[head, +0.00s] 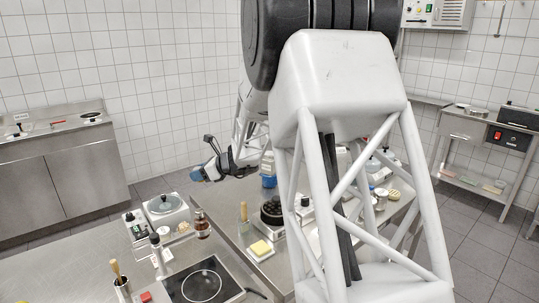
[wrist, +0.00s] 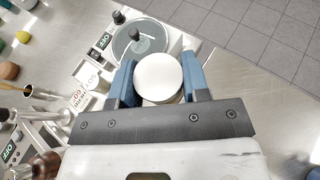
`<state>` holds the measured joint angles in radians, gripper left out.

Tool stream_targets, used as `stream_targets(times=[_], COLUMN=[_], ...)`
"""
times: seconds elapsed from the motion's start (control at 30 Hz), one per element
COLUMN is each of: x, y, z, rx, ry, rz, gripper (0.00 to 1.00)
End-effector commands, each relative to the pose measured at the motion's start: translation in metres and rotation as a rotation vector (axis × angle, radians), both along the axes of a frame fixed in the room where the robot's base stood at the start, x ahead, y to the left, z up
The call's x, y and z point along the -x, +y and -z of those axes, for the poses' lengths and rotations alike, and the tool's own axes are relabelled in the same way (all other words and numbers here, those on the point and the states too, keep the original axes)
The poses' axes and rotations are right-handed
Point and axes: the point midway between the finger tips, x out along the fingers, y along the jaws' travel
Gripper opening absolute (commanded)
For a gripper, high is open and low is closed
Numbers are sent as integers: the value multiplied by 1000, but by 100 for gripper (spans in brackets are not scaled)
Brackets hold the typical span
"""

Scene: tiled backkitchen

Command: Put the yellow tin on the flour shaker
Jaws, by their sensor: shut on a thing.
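My gripper (wrist: 158,78) has its blue fingers closed on both sides of a round thing with a white top (wrist: 158,72). A narrow cream-coloured side shows below the top. It may be the yellow tin, but no clear yellow shows on it from above. In the head view my gripper (head: 203,173) is up in the air over the far side of the counter; what it holds cannot be made out there. I cannot pick out the flour shaker for certain; a small pale round container (wrist: 91,76) stands left of the fingers in the wrist view.
A device with a round lidded top (head: 165,204) stands on the near counter; it also shows ahead of the fingers in the wrist view (wrist: 137,42). My arm hides part of the right-hand counter.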

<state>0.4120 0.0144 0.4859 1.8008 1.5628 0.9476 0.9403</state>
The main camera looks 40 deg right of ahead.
Motion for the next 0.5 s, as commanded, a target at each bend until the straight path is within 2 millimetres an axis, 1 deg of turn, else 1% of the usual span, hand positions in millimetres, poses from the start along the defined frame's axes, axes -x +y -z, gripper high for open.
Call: stream_targets(times=[0.03,0.1,0.27,0.5], x=[4,9,23,48], y=[-15,-34,-74,-134], z=[-3,-7,-16,-29], rx=[1,0,-1,-3], ry=[-1,0,-2,-4], rz=[25,56,125,232], gripper=[19,19,19,19])
